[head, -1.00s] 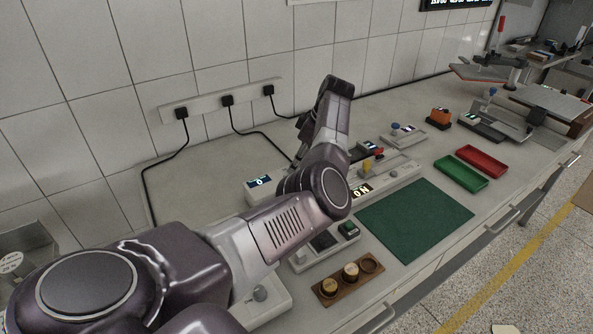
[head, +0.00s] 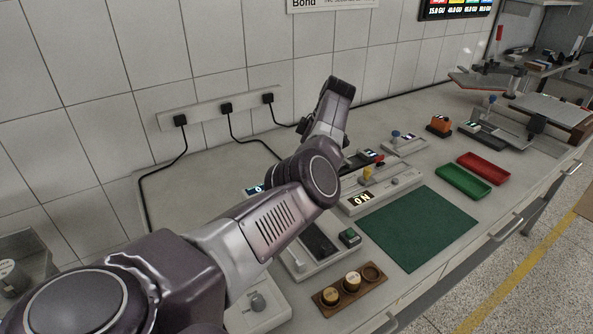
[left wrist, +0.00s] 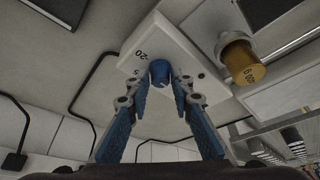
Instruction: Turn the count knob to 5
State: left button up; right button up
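In the left wrist view a blue knob (left wrist: 159,72) stands on a white box (left wrist: 150,45) marked with numbers, of which 20 and 5 can be read. My left gripper (left wrist: 160,80) has its two blue fingers apart, one on each side of the knob in the picture. A gap shows beside the knob, and I cannot tell whether either finger touches it. In the head view my left arm hides the knob and the gripper. A small lit display (head: 256,189), seemingly reading 0, shows partly behind the arm. My right gripper is not in view.
Cables run from the wall sockets (head: 226,107).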

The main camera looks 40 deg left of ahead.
pick_arm(q)
jog(key=shift+o, duration=1.2)
jog(key=shift+r, duration=0.1)
jog(key=v, duration=1.1)
jog(key=shift+d+r, duration=0.2)
jog(key=shift+r, duration=0.1)
jog(key=shift+w, duration=0.1)
